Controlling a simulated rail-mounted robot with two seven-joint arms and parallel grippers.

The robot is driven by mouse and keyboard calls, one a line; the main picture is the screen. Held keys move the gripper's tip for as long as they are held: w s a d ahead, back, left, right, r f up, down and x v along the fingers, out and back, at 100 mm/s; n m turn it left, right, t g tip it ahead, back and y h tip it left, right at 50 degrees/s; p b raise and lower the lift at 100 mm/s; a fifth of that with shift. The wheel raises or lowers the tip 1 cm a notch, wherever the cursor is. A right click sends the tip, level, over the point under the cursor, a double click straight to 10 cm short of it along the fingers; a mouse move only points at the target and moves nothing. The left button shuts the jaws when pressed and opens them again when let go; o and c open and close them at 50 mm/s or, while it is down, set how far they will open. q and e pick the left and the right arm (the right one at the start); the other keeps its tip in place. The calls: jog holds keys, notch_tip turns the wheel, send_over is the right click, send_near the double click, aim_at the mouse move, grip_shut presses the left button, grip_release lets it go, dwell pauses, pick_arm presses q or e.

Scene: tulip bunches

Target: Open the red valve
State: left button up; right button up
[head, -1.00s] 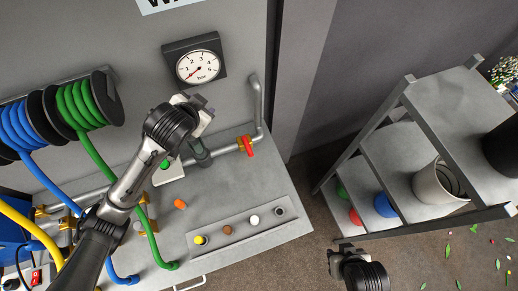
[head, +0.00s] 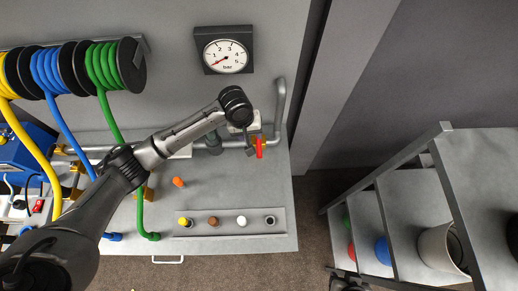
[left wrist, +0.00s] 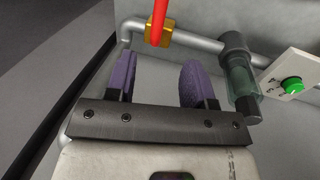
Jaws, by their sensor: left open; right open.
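The red valve handle (head: 259,149) sits on a brass body on the grey pipe, at the right end of the bench in the head view. In the left wrist view the red handle (left wrist: 158,20) stands up from its brass body (left wrist: 160,37), just beyond my fingers. My left gripper (left wrist: 158,72) is open, with two purple-padded fingers apart and nothing between them. In the head view my left gripper (head: 249,132) is close beside the valve, its fingers partly hidden by my wrist. My right gripper (head: 344,276) is low at the bottom edge, partly cut off, away from the valve.
A pressure gauge (head: 224,50) hangs on the wall above. A greenish cylinder (left wrist: 241,85) and a green button (left wrist: 291,87) are right of my left fingers. Hose reels (head: 102,65) hang at left. A shelf (head: 400,215) with pots stands at right.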

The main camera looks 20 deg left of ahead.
aim_at(259, 151)
pick_arm(q)
jog(key=f, duration=0.4)
jog(key=d+f, duration=0.1)
jog(key=f, duration=0.3)
jog(key=w+d+f, duration=0.1)
jog(key=f, duration=0.4)
jog(key=shift+d+f, duration=0.1)
jog(key=shift+d, duration=0.1)
grip_shut()
